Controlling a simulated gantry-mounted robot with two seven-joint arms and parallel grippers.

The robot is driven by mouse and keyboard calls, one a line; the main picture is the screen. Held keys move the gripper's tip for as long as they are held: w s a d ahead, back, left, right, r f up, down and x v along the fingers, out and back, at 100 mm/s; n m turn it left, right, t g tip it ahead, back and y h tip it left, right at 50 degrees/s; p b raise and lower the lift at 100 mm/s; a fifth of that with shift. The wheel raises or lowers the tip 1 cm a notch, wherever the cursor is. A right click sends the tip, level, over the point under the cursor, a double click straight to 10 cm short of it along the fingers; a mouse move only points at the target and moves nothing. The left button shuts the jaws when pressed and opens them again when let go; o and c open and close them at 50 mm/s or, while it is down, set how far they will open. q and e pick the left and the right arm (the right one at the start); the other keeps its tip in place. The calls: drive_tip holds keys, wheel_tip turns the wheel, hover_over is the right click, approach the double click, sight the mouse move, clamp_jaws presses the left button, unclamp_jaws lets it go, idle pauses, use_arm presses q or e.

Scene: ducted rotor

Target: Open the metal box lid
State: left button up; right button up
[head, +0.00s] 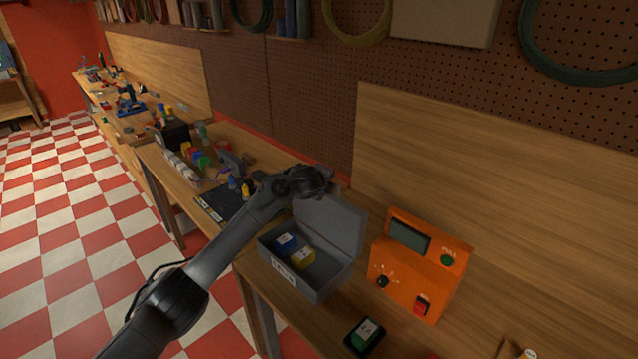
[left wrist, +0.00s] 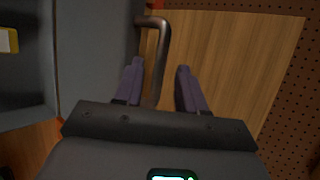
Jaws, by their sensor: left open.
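The grey metal box (head: 328,287) stands on the workbench with its lid (head: 333,227) raised steeply. Inside are a blue block (head: 287,242) and a yellow block (head: 302,257). My left gripper (head: 330,187) is at the lid's upper edge, small and dark in the head view. In the left wrist view my left gripper (left wrist: 160,67) has its fingers apart. A bent metal handle (left wrist: 163,45) runs from beside the grey lid (left wrist: 95,50) down between the fingers; contact cannot be told. The yellow block (left wrist: 8,40) shows at the left edge. My right gripper is out of view.
An orange control unit (head: 412,280) stands just right of the box. A small dark device with a green face (head: 364,335) lies in front. Left of the box are a black mat (head: 222,203) and several coloured parts. A wooden panel (head: 480,170) and pegboard stand behind.

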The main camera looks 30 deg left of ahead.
use_arm(q)
drive_tip(key=b+v, duration=0.1)
drive_tip(key=v, duration=0.7)
idle(0.4)
drive_tip(key=s+d+f+n+g+h+p, duration=0.2)
drive_tip(key=s+d+f+n+p, duration=0.25)
drive_tip(key=s+d+f, duration=1.1)
drive_tip(key=s+f+n+g+p, duration=0.1)
drive_tip(key=s+n, duration=0.3)
drive_tip(key=s, duration=0.6)
drive_tip(key=s+d+f+n+g+p, duration=0.1)
drive_tip(key=s+f+n+g, duration=0.1)
drive_tip(key=s, duration=0.9)
drive_tip(key=s+f+n+g+h+p, duration=0.1)
drive_tip(key=s+n, duration=0.4)
drive_tip(key=s, duration=0.6)
drive_tip(key=shift+s+d+f+n+g+p, duration=0.25)
drive_tip(key=shift+d+f+n+g+p, duration=0.15)
drive_tip(key=shift+f+g, duration=0.35)
